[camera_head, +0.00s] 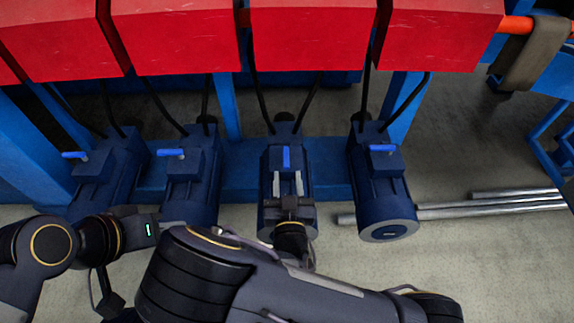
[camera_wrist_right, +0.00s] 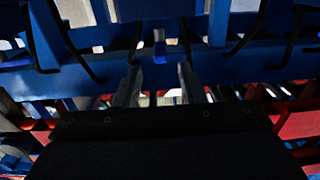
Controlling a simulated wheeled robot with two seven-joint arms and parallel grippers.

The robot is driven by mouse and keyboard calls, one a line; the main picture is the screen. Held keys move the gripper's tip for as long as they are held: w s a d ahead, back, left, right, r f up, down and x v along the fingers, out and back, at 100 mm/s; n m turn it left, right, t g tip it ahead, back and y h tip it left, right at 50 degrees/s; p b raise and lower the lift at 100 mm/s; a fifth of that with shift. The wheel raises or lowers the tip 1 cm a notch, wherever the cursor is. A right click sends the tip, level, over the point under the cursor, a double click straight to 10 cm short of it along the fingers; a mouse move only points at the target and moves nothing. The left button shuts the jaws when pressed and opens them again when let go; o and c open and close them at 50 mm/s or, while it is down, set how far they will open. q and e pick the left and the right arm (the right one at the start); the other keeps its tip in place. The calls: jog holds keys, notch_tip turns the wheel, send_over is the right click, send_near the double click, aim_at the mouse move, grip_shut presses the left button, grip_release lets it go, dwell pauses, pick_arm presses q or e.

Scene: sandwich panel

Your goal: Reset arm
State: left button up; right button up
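My right gripper (camera_head: 287,184) is over the third blue motor-like unit (camera_head: 268,163) from the left. Its two light grey fingers are apart, with nothing visible between them. A blue lever handle (camera_head: 286,157) on that unit lies just beyond the fingertips and points lengthwise. The right wrist view shows the open fingers (camera_wrist_right: 160,75) with the blue handle (camera_wrist_right: 160,52) ahead, between their lines; contact cannot be told. My left gripper (camera_head: 170,225) is at the lower left, by the second unit, partly covered by my arm; its fingers are not clear.
The other units' handles (camera_head: 75,155), (camera_head: 171,152) and (camera_head: 382,148) lie crosswise. Red boxes (camera_head: 312,35) overhang the units, with black cables hanging down. Metal pipes (camera_head: 490,208) lie on the floor at right. Open floor (camera_head: 465,260) shows at lower right.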

jog(key=shift+s, duration=0.8)
